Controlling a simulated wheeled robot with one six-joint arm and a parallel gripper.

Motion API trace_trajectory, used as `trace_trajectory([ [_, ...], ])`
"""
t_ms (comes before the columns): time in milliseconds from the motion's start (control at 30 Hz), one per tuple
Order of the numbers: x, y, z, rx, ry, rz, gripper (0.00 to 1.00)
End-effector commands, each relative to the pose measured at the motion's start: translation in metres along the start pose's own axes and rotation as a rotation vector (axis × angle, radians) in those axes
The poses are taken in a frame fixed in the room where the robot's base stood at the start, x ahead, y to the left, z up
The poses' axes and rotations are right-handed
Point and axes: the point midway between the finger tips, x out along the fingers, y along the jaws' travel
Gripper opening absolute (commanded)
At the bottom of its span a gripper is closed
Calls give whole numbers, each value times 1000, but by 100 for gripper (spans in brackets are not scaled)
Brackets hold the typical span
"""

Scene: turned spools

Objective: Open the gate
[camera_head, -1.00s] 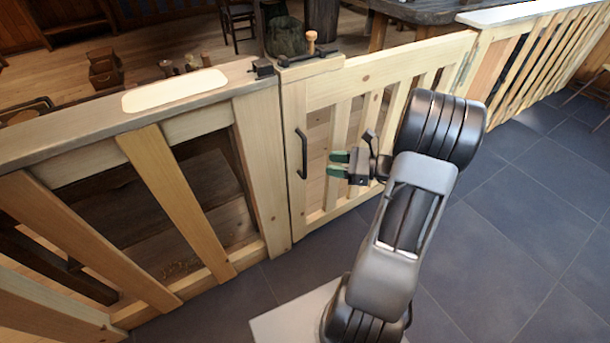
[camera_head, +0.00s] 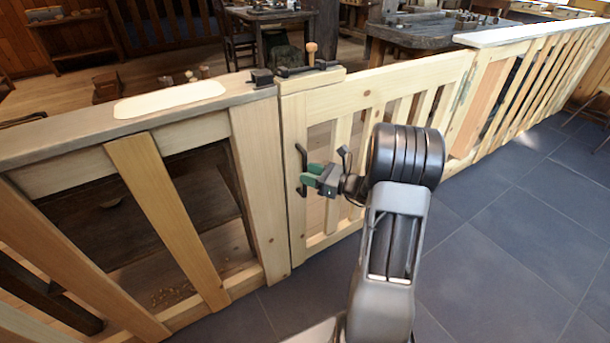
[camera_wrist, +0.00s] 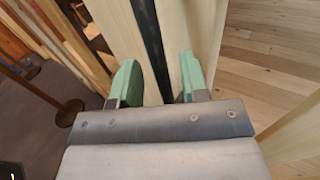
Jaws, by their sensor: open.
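The wooden gate (camera_head: 388,92) stands in line with the fence, its slats upright. A black vertical pull handle (camera_head: 301,160) is on its left stile. A black latch with a wooden knob (camera_head: 311,50) sits on top of the gate's left end. My gripper (camera_head: 308,180) is at the handle's lower half, with green fingertips. In the wrist view the green fingers (camera_wrist: 157,80) are spread, with the dark handle bar (camera_wrist: 150,40) in line between them. Neither finger visibly touches the bar. Part of the handle is hidden behind the fingers in the head view.
A fence panel (camera_head: 255,170) with a grey top rail adjoins the gate on the left; a pale plate (camera_head: 170,99) lies on that rail. A slatted fence (camera_head: 535,75) continues right. Dark tiled floor (camera_head: 500,215) is open on my side. A workbench (camera_head: 408,36) stands beyond.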

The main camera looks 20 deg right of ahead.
Motion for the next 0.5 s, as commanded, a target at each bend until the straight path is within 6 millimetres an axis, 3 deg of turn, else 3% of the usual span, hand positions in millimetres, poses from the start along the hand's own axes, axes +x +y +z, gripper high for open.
trace_trajectory([
  [200, 16, 0, 0, 0, 0, 0, 41],
  [500, 19, 0, 0, 0, 0, -1, 41],
])
